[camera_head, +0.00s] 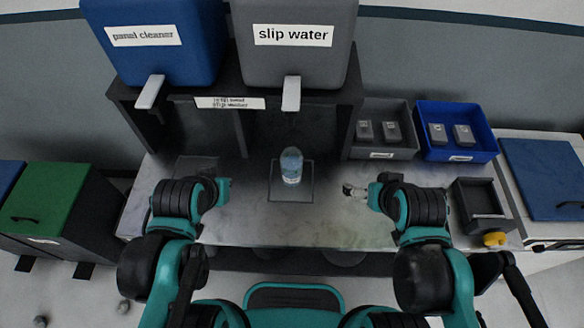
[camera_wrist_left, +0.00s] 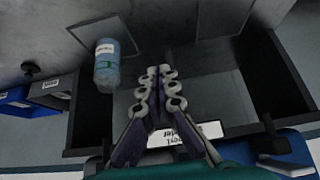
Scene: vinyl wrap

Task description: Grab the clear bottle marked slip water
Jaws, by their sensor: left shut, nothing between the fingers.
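The clear bottle (camera_head: 291,166) holds pale blue contents and stands upright on a square pad (camera_head: 292,192) below the grey slip water dispenser (camera_head: 293,40). In the left wrist view the bottle (camera_wrist_left: 107,68) is at the upper left, its label too small to read. My left gripper (camera_wrist_left: 160,72) is shut and empty, apart from the bottle. In the head view its fingers are mostly hidden by the arm, left of the bottle. My right gripper (camera_head: 352,191) is right of the bottle and apart from it; its jaw opening is too small to tell.
A blue panel cleaner dispenser (camera_head: 155,45) stands at the left over an empty bay. A grey bin (camera_head: 384,110) and a blue bin (camera_head: 456,110) with dark items are at the back right. A dark tray (camera_head: 482,200) is at the right. The counter around the bottle is clear.

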